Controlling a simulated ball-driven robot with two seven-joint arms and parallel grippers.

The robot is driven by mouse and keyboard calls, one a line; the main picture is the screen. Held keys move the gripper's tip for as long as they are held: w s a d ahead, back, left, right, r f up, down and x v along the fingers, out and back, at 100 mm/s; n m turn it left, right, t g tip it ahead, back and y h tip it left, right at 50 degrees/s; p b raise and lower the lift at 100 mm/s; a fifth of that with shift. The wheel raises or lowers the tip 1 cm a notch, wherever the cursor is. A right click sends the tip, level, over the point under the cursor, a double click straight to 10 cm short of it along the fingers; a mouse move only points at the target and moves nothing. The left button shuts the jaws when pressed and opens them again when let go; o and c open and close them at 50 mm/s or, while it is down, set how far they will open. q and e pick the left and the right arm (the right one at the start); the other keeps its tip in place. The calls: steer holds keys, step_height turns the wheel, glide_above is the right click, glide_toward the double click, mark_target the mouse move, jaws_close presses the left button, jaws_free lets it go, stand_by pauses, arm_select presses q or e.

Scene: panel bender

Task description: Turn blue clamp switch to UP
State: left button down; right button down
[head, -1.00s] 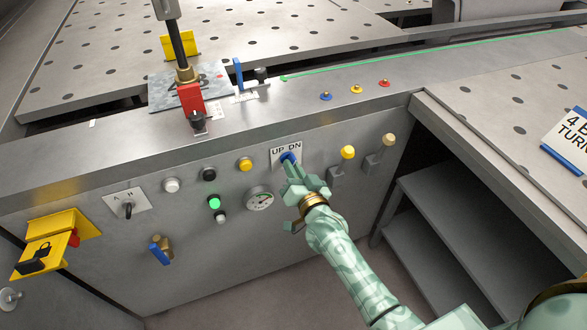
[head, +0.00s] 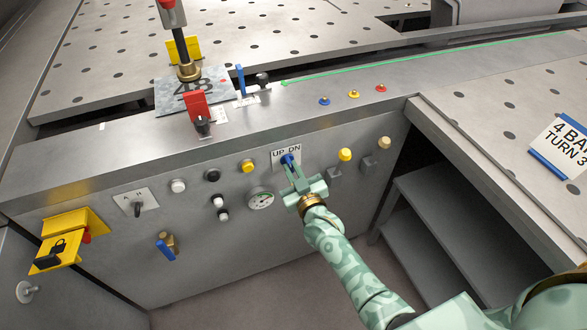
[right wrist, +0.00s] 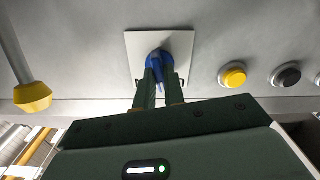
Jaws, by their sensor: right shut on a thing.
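The blue clamp switch (head: 287,159) sits on a white plate marked UP and DN (head: 285,150) on the grey front panel. My right gripper (head: 290,167) reaches it from below and right, shut on its blue handle. In the right wrist view, the blue switch (right wrist: 157,62) shows between the two dark green fingers (right wrist: 159,84), its narrow handle running between them. The fingers cover part of the handle, so I cannot tell which label it points to. My left gripper is not in view.
A yellow button (head: 247,166), a pressure gauge (head: 261,200) and a yellow-tipped lever (head: 345,155) surround the switch closely. A blue-handled valve (head: 167,246) and a yellow lockout box (head: 68,242) stand further left. Open shelves (head: 440,205) are at right.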

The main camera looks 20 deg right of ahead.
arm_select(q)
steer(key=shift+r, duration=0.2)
arm_select(e)
steer(key=shift+n, duration=1.7)
steer(key=c, duration=1.5)
jaws_free()
